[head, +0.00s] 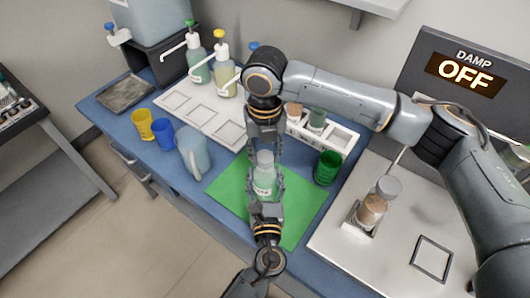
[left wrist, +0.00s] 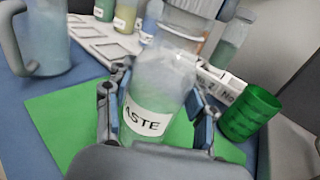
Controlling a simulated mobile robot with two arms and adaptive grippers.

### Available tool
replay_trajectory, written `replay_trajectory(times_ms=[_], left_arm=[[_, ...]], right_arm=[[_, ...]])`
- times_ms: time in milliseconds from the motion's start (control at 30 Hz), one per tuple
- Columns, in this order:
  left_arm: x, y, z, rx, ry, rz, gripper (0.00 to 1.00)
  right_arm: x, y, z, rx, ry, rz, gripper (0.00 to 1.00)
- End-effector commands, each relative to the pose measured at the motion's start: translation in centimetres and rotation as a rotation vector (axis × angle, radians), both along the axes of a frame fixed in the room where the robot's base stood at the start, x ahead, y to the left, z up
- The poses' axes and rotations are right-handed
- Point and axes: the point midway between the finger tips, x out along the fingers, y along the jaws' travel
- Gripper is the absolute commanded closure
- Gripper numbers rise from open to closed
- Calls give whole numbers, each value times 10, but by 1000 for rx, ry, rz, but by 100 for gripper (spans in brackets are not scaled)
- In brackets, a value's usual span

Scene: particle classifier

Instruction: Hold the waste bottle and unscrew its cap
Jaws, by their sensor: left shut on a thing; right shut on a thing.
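The waste bottle (head: 264,185) is clear with a white label and stands upright over the green mat (head: 227,188). In the left wrist view the bottle (left wrist: 160,85) shows part of its label, "ASTE". My left gripper (left wrist: 156,116) is shut on the bottle's body, one finger on each side. In the head view my left gripper (head: 265,195) reaches in from the front. My right gripper (head: 264,148) comes down from above and is shut on the pale cap (head: 265,157) at the bottle's top. Its fingers partly hide the cap, so I cannot tell whether it is loosened.
A pale jug (head: 195,152), a blue cup (head: 161,137) and a yellow cup (head: 142,125) stand left of the mat. A green cup (head: 327,167) stands close at its right. A white rack (head: 340,138) and pump bottles (head: 222,68) are behind.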

Motion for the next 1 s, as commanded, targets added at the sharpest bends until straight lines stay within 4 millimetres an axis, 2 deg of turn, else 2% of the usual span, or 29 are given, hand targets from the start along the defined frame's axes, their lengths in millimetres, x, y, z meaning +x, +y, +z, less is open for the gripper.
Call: replay_trajectory(times_ms=[333, 767, 1000], left_arm=[[0, 0, -1, 1, 1, 1, 100], [0, 0, -1, 1, 1, 1, 100], [0, 0, -1, 1, 1, 0, 100]], right_arm=[[0, 0, 12, 0, -1, 1, 100], [0, 0, 16, 0, -1, 1, 100], [1, 0, 41, 2, -3, 1, 100]])
